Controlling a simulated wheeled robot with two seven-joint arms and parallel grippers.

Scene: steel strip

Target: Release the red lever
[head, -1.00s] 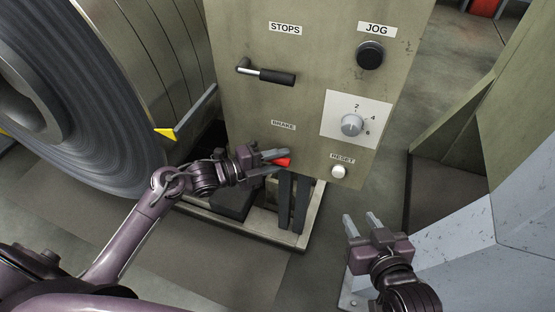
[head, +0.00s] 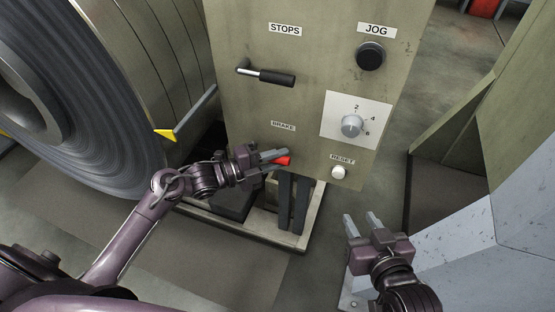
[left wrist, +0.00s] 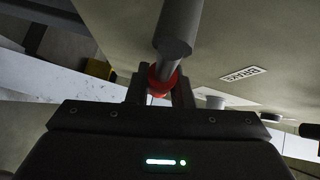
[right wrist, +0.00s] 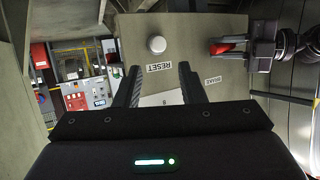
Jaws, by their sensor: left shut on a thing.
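The red lever (head: 283,160) sits under the BRAKE label (head: 283,126) on the olive control panel (head: 300,105). My left gripper (head: 274,158) is shut on its red grip. In the left wrist view the red grip (left wrist: 161,82) shows between the two fingers, behind a grey cylinder. In the right wrist view the red lever (right wrist: 221,47) also shows, with my left gripper at it. My right gripper (head: 361,222) is open and empty, low in front of the panel and to the right.
The panel also carries a black STOPS handle (head: 266,75), a black JOG button (head: 370,55), a grey dial (head: 352,125) and a white RESET button (head: 338,172). A large steel coil (head: 70,90) stands at left. A pale blue machine part (head: 450,240) is at right.

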